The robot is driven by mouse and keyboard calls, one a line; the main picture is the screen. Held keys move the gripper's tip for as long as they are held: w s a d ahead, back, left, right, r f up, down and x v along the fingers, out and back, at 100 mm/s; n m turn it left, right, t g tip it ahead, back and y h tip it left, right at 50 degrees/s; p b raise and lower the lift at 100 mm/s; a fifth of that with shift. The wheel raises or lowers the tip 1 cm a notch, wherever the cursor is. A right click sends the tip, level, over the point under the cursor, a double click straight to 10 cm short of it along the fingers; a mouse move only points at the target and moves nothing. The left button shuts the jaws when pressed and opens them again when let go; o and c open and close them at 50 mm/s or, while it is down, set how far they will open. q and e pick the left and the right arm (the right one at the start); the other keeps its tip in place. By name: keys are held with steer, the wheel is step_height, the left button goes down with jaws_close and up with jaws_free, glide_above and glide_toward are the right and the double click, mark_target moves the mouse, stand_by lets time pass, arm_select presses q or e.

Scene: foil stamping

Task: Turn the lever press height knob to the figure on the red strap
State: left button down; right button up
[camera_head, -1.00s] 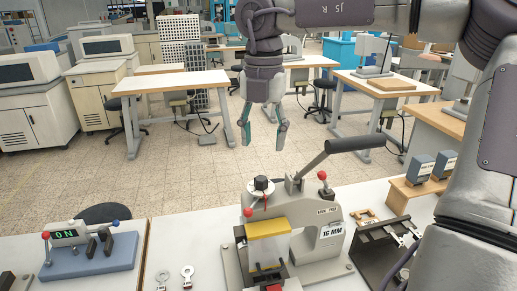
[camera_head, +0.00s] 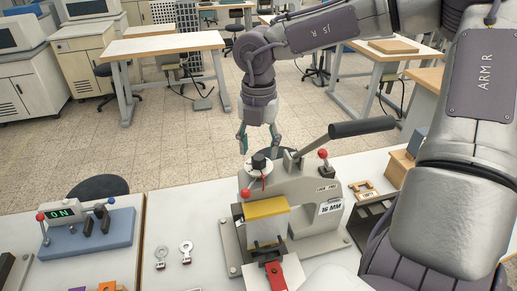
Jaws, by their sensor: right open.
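The grey lever press (camera_head: 305,200) stands on the white table, with its black-gripped lever (camera_head: 361,127) slanting up to the right. Its height knob (camera_head: 259,160) is a black cap over a pale dial on top; the dial's figures are too small to read. A plate (camera_head: 330,208) on the press reads "16 MM". A red strap (camera_head: 276,276) lies at the front of the press; I cannot read a figure on it. My right gripper (camera_head: 259,146) is open and empty, pointing down just above and behind the knob, fingers spread to either side. My left gripper is out of view.
A blue-based device (camera_head: 90,236) showing "ON" stands at the left. Two metal tags (camera_head: 186,252) lie left of the press. A small wooden frame (camera_head: 362,190) and a dark rack are at its right.

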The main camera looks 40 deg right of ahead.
step_height(320, 180, down, 2)
steer(key=shift+s+a, duration=0.1)
steer(key=shift+s, duration=0.05)
steer(key=shift+f, duration=0.15)
jaws_close()
steer(key=shift+f+n+b, duration=0.15)
steer(key=shift+n+b, duration=0.45)
steer(key=shift+b, duration=0.3)
steer(key=n+b, duration=0.3)
steer(key=shift+b, duration=0.35)
steer(key=n+b, duration=0.2)
steer(key=n, duration=0.1)
steer(key=shift+n, duration=0.4)
steer(key=shift+r+n+b, duration=0.2)
steer(key=shift+n+b, duration=0.6)
steer(key=shift+n, duration=1.1)
